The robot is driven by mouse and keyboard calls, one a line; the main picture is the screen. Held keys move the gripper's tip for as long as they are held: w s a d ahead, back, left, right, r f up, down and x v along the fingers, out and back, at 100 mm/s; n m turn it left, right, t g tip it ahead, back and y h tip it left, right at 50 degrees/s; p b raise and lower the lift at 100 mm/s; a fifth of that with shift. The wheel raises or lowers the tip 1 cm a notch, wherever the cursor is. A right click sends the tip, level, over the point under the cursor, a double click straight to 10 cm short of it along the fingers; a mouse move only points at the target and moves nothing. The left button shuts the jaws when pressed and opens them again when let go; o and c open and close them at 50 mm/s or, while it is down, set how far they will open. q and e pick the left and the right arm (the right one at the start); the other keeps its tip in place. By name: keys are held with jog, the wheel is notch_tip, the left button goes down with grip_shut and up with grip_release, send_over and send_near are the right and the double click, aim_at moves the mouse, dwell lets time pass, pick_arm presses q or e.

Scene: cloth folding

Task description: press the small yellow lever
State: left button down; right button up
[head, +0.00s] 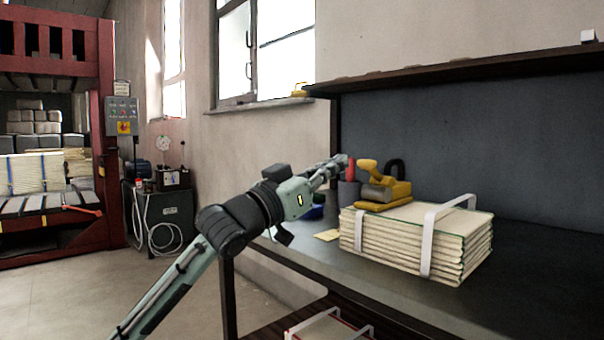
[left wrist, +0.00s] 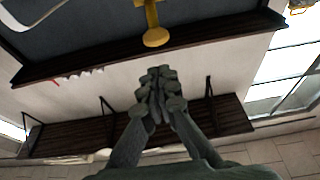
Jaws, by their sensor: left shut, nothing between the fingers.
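My right gripper is out of view.
A grey cup (head: 348,194) with a red-topped item stands close below my left gripper. A black looped item (head: 397,168) is behind the tool. A dark shelf (head: 450,75) overhangs the bench (head: 480,300). The bench's front right is clear.

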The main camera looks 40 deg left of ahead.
pick_arm(q)
jog(key=v, duration=0.7)
jog(key=shift+r+b, duration=0.15)
jog(key=shift+b, duration=0.15)
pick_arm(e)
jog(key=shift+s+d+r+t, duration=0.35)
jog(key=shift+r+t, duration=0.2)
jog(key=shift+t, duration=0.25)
pick_arm(q)
jog(key=shift+s, duration=0.1)
